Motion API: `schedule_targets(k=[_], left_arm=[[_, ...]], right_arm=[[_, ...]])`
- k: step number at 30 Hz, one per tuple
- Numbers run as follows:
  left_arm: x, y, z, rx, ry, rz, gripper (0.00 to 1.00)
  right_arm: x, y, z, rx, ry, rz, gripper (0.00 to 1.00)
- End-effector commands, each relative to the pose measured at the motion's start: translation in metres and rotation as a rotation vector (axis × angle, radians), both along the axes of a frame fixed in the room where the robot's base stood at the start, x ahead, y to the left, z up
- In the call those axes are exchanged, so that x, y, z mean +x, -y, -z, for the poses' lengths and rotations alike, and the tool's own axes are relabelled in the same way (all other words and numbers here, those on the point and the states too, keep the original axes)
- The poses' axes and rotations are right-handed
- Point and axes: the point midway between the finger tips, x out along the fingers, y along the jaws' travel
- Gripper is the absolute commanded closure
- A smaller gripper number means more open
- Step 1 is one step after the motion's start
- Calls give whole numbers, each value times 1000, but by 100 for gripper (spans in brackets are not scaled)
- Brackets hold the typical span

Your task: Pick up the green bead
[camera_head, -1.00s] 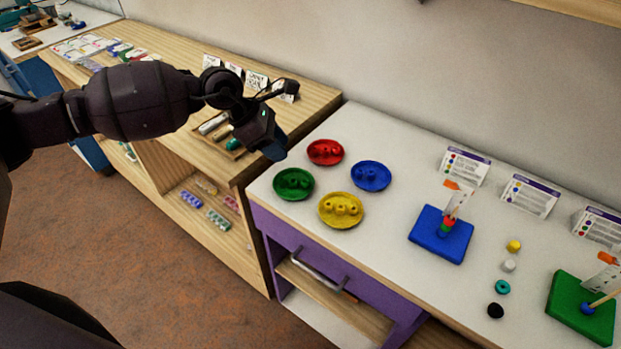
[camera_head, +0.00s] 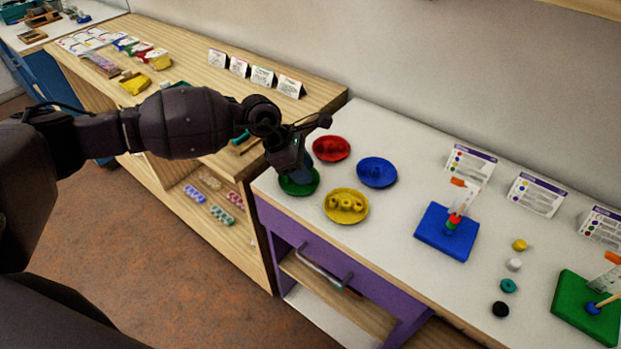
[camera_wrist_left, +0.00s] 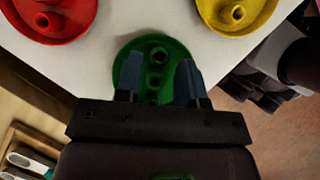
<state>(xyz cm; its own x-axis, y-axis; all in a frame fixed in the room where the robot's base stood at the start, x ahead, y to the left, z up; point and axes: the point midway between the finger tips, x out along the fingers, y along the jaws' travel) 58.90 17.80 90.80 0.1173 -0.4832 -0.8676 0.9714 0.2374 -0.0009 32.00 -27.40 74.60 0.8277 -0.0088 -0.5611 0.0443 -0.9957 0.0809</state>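The green dish (camera_head: 300,187) stands at the left end of the white tabletop, partly hidden by my left gripper (camera_head: 303,176). In the left wrist view the green dish (camera_wrist_left: 128,72) holds green beads, and one green bead (camera_wrist_left: 158,55) shows ahead of the fingers. Another green bead lies between the fingers. My left gripper (camera_wrist_left: 158,82) is open there, its two blue-grey fingers apart over the dish. Whether the fingertips touch the dish cannot be told. My right gripper is not in view.
A red dish (camera_head: 332,148), a blue dish (camera_head: 377,172) and a yellow dish (camera_head: 346,206) stand close by. A blue board (camera_head: 446,232) with a bead peg and a green board (camera_head: 585,309) stand to the right. Several loose beads lie between them.

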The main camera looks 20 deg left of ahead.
Motion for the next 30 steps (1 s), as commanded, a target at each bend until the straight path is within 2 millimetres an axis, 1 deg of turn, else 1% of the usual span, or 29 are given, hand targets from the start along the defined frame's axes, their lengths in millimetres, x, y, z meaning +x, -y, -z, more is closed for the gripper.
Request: schedule_targets(k=[1, 4, 13, 14, 15, 20, 22, 30], left_arm=[[1, 3, 7, 0, 0, -1, 64], [2, 7, 14, -1, 0, -1, 64], [2, 9, 19, 1, -2, -1, 64], [2, 9, 19, 1, -2, -1, 67], [2, 9, 19, 1, -3, -1, 74], [1, 9, 20, 1, -4, 0, 98], [1, 9, 20, 2, -4, 0, 100], [1, 8, 21, 3, -6, -1, 100]], right_arm=[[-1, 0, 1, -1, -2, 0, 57], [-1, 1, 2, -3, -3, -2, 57], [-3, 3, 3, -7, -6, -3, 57], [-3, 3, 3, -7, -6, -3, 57], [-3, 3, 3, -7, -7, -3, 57], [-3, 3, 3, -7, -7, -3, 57], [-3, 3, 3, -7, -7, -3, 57], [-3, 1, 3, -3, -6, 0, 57]])
